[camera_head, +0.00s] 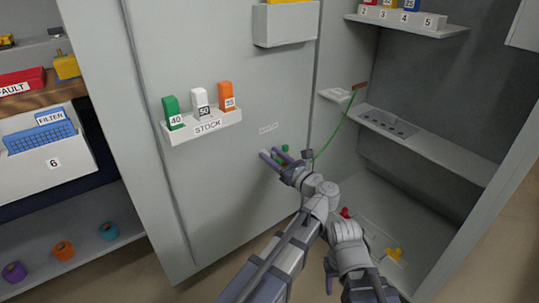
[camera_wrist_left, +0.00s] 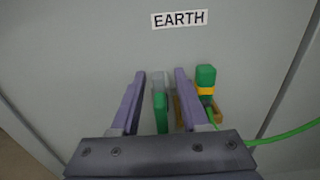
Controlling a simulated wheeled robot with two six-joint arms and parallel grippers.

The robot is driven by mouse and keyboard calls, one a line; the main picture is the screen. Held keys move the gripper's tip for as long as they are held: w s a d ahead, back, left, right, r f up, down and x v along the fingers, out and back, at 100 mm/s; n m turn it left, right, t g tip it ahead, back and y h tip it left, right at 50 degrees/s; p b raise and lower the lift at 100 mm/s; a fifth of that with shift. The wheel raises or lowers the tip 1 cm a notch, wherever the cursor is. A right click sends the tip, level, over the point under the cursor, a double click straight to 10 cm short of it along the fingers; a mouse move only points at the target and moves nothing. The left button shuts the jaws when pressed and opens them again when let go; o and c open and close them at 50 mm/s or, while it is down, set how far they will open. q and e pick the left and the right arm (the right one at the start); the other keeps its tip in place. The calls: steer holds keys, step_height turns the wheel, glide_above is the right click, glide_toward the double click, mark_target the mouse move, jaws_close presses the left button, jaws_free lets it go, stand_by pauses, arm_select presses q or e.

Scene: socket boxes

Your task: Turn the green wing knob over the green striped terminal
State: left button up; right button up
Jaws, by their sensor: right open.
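The green wing knob (camera_wrist_left: 161,111) stands on the grey panel, its wing upright in the left wrist view. My left gripper (camera_wrist_left: 160,73) has its two fingers on either side of the knob, with a small gap showing on each side. The green terminal with a yellow stripe (camera_wrist_left: 205,82) is just right of the right finger, with a green wire at its base. In the head view my left gripper (camera_head: 270,152) reaches the panel and partly hides the knob and terminal (camera_head: 285,148). My right gripper (camera_head: 332,275) is low, near the bottom middle, mostly hidden by its own arm.
An EARTH label (camera_wrist_left: 180,18) is above the knob. The green wire (camera_head: 338,132) runs right into the open cabinet. A STOCK ledge (camera_head: 205,127) with green, white and orange blocks is up left. A grey shelf (camera_head: 430,140) and a red knob (camera_head: 345,212) lie to the right.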

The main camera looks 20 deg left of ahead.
arm_select(q)
jaws_close()
stand_by(0.6)
steer(key=m, duration=0.3)
steer(key=shift+w+d+f+m, duration=0.1)
steer(key=shift+w+d+m, duration=0.1)
steer(key=shift+w+m, duration=0.1)
steer(key=shift+w+d+f+m, duration=0.1)
steer(key=shift+w+d+m, duration=0.05)
steer(key=shift+m, duration=1.65)
steer(key=shift+o, duration=0.2)
jaws_free()
